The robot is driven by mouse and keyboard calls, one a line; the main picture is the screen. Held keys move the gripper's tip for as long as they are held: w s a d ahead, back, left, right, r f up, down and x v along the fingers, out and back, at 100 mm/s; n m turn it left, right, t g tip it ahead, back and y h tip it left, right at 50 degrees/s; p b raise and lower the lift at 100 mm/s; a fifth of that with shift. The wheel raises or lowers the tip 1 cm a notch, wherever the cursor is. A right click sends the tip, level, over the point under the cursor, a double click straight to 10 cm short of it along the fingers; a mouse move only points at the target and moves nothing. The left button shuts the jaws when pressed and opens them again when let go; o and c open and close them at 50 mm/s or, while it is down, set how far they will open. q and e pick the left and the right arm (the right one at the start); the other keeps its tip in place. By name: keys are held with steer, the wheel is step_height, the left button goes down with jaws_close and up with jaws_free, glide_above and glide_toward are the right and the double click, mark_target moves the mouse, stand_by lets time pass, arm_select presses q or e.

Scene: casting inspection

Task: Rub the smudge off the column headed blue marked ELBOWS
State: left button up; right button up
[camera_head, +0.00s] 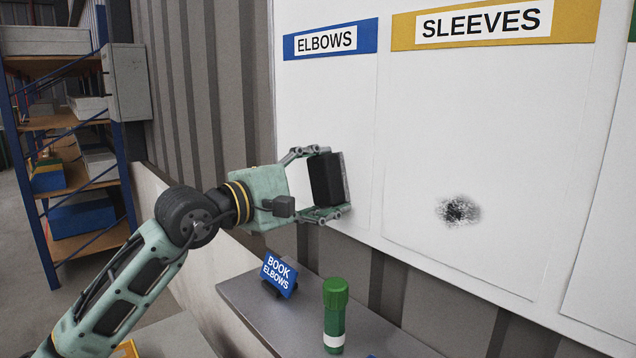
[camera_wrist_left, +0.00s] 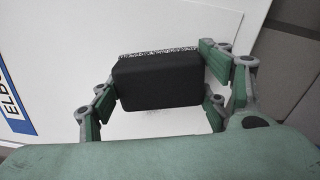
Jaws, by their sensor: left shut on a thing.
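The blue header marked ELBOWS (camera_head: 330,39) tops the left column (camera_head: 328,105) of the whiteboard; it also shows in the left wrist view (camera_wrist_left: 14,98). My left gripper (camera_head: 318,185) is shut on a black eraser (camera_head: 325,180), its felt face toward the board low in the ELBOWS column. The eraser also shows in the left wrist view (camera_wrist_left: 157,82), between the fingers. I cannot tell whether it touches the board. A dark smudge (camera_head: 458,210) is in the SLEEVES column. My right gripper is not in view.
The yellow SLEEVES header (camera_head: 495,22) is right of ELBOWS. Below the board, a grey ledge (camera_head: 243,300) bears a blue BOOK ELBOWS sign (camera_head: 279,275) and a green-capped bottle (camera_head: 335,315). A shelf rack (camera_head: 62,180) stands at the left.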

arm_select(q)
steer(key=shift+w+a+r, duration=0.2)
steer(key=shift+w+a, duration=0.15)
steer(key=shift+w, duration=0.05)
steer(key=w+a, duration=0.1)
steer(key=w, duration=0.1)
steer(key=w+a, duration=0.3)
steer(key=shift+w+f, duration=0.1)
steer(key=shift+w, duration=0.2)
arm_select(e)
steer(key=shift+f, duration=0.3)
arm_select(q)
steer(key=shift+a, duration=0.1)
steer(key=b+v, duration=0.3)
steer(key=v, duration=0.3)
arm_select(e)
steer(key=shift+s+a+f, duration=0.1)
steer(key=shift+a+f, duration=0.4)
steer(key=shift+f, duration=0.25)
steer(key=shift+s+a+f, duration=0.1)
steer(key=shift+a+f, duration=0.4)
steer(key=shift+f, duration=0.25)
arm_select(q)
steer(key=shift+s, duration=0.1)
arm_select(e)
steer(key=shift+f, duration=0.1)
